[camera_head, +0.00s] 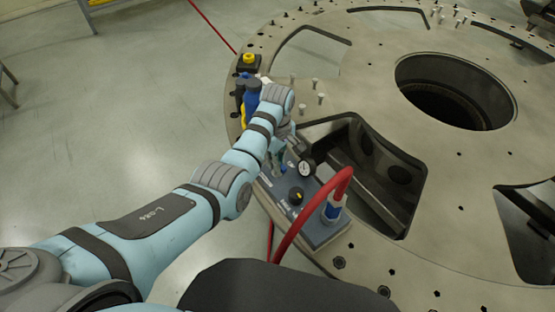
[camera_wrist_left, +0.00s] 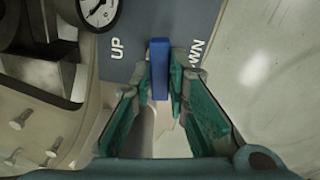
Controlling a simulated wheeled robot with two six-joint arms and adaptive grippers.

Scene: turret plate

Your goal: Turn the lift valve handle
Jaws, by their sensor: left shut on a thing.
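The lift valve handle is a blue bar (camera_wrist_left: 160,68) on a grey-blue panel (camera_wrist_left: 197,18), between the printed letters "UP" on its left and "WN" on its right. In the left wrist view it stands upright in the picture, between the two green-padded fingers of my left gripper (camera_wrist_left: 162,85), which is shut on it. In the head view my left arm reaches over the plate's near left edge, and the left gripper (camera_head: 276,158) is at the far end of the panel (camera_head: 322,232). The wrist partly hides the handle there. My right gripper is not in view.
Blue and yellow items (camera_head: 249,62) stand on the round plate (camera_head: 370,75) beyond the wrist. Several pins and openings dot the plate.

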